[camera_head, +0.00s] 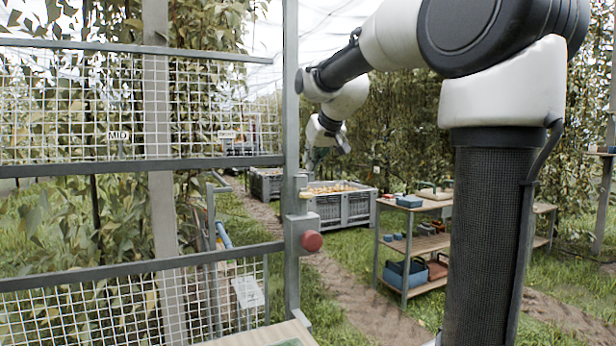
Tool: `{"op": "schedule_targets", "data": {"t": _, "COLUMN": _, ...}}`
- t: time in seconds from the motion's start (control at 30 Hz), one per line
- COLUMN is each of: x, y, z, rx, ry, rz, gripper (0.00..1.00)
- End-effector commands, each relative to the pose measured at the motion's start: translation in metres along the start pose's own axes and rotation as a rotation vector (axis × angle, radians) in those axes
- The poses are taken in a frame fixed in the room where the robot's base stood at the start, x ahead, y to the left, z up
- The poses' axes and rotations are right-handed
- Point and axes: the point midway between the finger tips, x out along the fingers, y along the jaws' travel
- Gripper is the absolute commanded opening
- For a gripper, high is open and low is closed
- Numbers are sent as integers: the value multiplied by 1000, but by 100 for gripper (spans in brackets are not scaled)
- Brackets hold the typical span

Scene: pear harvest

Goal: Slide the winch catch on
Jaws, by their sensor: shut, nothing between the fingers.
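My arm reaches from the right across the top of the head view, and its wrist bends down beside the grey upright post (291,120). My gripper (316,160) hangs below the wrist, small and dark against the foliage; it is shut and empty. On the post below it is a small fitting with a yellowish lever (309,194). Lower down is a grey box (297,228) with a round red knob (312,241). I cannot tell which of these, if any, is the winch catch. My gripper appears above these fittings and apart from them.
A mesh barrier (70,165) with grey rails fills the left. A wooden-shelved bench (425,243) holds blue boxes and other items at right. A pale board edge (270,335) lies at bottom.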

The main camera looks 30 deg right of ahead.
Motion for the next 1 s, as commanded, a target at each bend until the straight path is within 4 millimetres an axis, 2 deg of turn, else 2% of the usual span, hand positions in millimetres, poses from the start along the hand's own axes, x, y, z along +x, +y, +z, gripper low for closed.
{"op": "schedule_targets", "data": {"t": 0.1, "x": -27, "y": 0, "z": -1, "rx": 0, "ry": 3, "rz": 0, "gripper": 0}}
{"op": "schedule_targets", "data": {"t": 0.33, "x": -58, "y": 0, "z": -1, "rx": 0, "ry": 1, "rz": 0, "gripper": 0}}
{"op": "schedule_targets", "data": {"t": 0.5, "x": -65, "y": 0, "z": 0, "rx": 0, "ry": 0, "rz": 0, "gripper": 0}}
{"op": "schedule_targets", "data": {"t": 1.0, "x": -65, "y": 0, "z": 2, "rx": 7, "ry": -8, "rz": 0, "gripper": 0}}
